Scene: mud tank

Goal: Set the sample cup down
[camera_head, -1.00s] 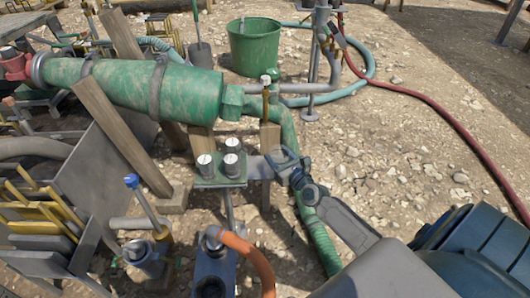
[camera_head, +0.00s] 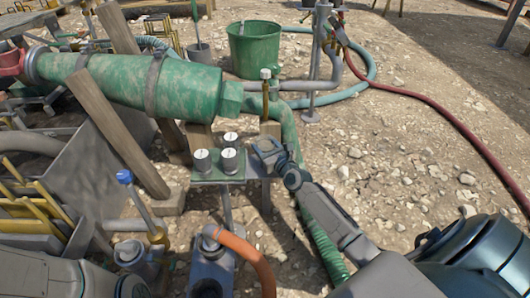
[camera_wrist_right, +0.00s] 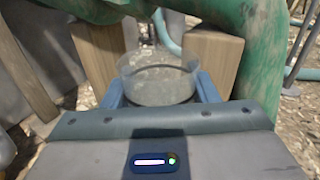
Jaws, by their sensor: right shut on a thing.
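The sample cup (camera_wrist_right: 158,85) is a clear, round, shallow cup in the right wrist view. It sits between the two blue fingers of my right gripper (camera_wrist_right: 160,92), which is shut on it. In the head view my right gripper (camera_head: 266,150) is just right of a small stand with a green top (camera_head: 206,180), over a grey plate (camera_head: 255,170) beside it. The cup is too small and too covered to make out there. I cannot tell whether it touches the plate. My left gripper is out of view; only part of my left arm shows at lower left.
A blue-topped valve (camera_head: 125,178) and an orange hose (camera_head: 255,258) are nearer.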

